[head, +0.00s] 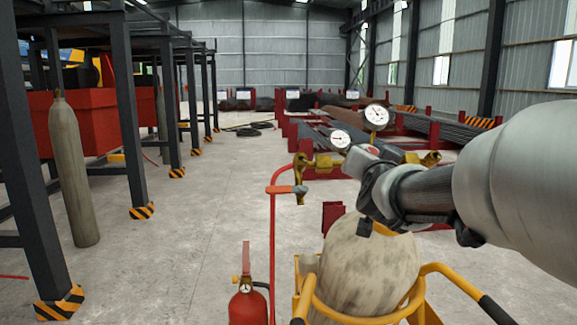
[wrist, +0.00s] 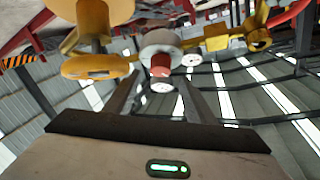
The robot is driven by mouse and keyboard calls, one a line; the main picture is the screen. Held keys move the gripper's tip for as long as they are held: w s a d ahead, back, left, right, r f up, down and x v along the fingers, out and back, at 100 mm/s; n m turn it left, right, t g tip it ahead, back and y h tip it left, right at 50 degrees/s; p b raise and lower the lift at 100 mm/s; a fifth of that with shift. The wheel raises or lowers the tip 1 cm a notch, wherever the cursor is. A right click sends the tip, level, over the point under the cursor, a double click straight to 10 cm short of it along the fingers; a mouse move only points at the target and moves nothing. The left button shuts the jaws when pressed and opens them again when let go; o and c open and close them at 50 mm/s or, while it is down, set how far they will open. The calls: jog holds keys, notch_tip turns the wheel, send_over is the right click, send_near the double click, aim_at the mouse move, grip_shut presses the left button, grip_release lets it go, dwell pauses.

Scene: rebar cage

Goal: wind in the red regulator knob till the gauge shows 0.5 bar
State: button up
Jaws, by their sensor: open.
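The regulator's brass body (head: 322,162) sits above the gas cylinder (head: 370,265). Two round white gauges stand on it: a left one (head: 340,138) and a higher right one (head: 376,115). Their dials are too small to read. My gripper (head: 362,158) is at the regulator, in front of its middle. In the wrist view my open gripper (wrist: 159,82) has a finger on either side of the red knob (wrist: 160,70), which shows below a grey round part (wrist: 160,45). I cannot tell whether the fingers touch it. The knob is hidden in the head view.
A yellow cylinder trolley (head: 310,295) surrounds the cylinder. A red hose (head: 272,225) hangs left of it, by a fire extinguisher (head: 248,303). A grey cylinder (head: 72,170) stands at left by dark posts. Rebar racks (head: 440,127) stand behind; the floor between is clear.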

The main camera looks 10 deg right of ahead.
jog(key=p+v, duration=0.3)
jog(key=v, duration=1)
jog(key=shift+s+p, duration=0.2)
jog(key=shift+p, duration=0.2)
jog(key=shift+a, duration=0.15)
